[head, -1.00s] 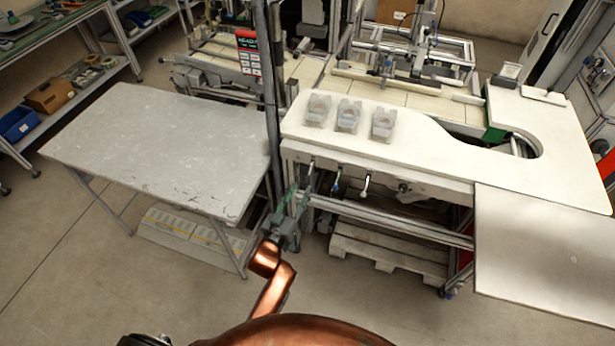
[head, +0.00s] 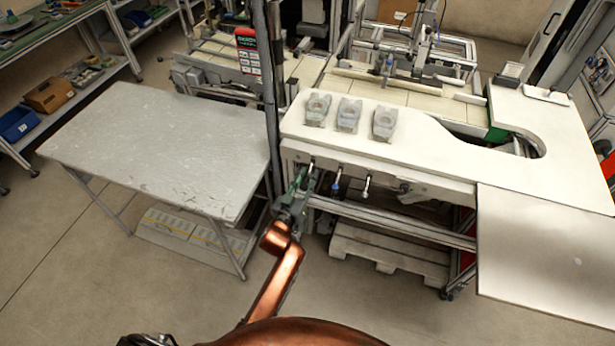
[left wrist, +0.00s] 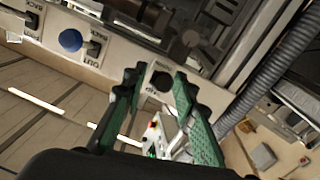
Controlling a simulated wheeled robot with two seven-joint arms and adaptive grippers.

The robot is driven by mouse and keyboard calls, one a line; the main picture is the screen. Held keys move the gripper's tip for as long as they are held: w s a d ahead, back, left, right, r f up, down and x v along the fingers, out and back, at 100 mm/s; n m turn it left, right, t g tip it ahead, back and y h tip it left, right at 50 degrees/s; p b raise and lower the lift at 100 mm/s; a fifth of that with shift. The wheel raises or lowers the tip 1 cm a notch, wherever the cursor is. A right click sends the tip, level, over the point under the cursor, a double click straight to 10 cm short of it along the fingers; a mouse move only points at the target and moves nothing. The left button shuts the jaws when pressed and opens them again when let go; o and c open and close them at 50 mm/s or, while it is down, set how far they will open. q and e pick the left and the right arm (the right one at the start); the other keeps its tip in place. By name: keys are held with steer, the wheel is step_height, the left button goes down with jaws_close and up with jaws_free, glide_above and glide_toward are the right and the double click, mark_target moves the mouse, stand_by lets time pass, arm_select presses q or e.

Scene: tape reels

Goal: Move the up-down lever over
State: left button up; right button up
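A row of small levers is on the front of the white workbench (head: 455,160). The leftmost lever (head: 312,166) has a dark knob, the middle lever (head: 336,187) is blue, and the right lever (head: 367,184) has a pale handle. My left gripper (head: 304,182) is just in front of the leftmost lever. In the left wrist view, its green fingers (left wrist: 158,77) are open, with a dark round knob (left wrist: 162,81) seen between their tips. Contact cannot be told. The blue knob (left wrist: 70,40) is to the left there, beside partly readable labels. My right gripper is out of view.
A grey table (head: 160,150) stands left of the workbench, with a vertical post (head: 270,100) between them. A rail (head: 390,222) and a wooden pallet (head: 385,250) are below the levers. Floor in front is clear.

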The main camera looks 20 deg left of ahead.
arm_select(q)
jaws_close()
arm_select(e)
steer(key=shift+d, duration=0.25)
arm_select(q)
steer(key=shift+f, duration=0.1)
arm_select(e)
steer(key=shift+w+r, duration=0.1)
